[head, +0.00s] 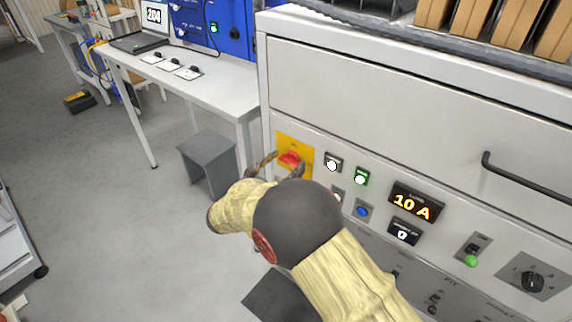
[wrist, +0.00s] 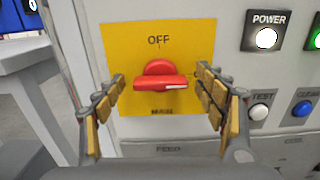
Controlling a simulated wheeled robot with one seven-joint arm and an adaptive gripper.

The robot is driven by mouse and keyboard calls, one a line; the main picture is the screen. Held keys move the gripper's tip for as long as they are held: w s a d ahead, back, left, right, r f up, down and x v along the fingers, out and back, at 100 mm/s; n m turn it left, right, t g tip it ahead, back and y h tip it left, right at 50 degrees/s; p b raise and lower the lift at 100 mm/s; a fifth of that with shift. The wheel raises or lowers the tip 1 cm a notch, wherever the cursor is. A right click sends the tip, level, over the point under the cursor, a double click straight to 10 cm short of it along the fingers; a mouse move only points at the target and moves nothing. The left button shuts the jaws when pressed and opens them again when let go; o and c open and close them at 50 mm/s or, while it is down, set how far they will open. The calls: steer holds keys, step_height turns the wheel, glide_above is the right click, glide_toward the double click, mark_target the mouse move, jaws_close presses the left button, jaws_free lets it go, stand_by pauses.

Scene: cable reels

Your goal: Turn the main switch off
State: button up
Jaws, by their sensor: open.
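The main switch is a red rotary handle (wrist: 160,78) on a yellow plate (wrist: 160,38) marked OFF at the top. In the wrist view the handle lies horizontal, with its white pointer mark toward the right. The red handle also shows in the head view (head: 289,159), on the left end of the grey panel. My gripper (wrist: 162,92) is open in front of the plate, one finger on each side of the handle. I see gaps between the fingers and the handle. In the head view my arm hides part of the panel below the switch.
Right of the switch are a lit white POWER button (wrist: 266,38), a green button (head: 361,177), a TEST button (wrist: 259,112) and a blue button (head: 362,211). A display (head: 412,205) reads 10 A. A grey stool (head: 207,160) and a white table (head: 190,80) stand left of the panel.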

steer(key=c, duration=0.3)
steer(key=c, duration=0.8)
steer(key=shift+c, duration=0.3)
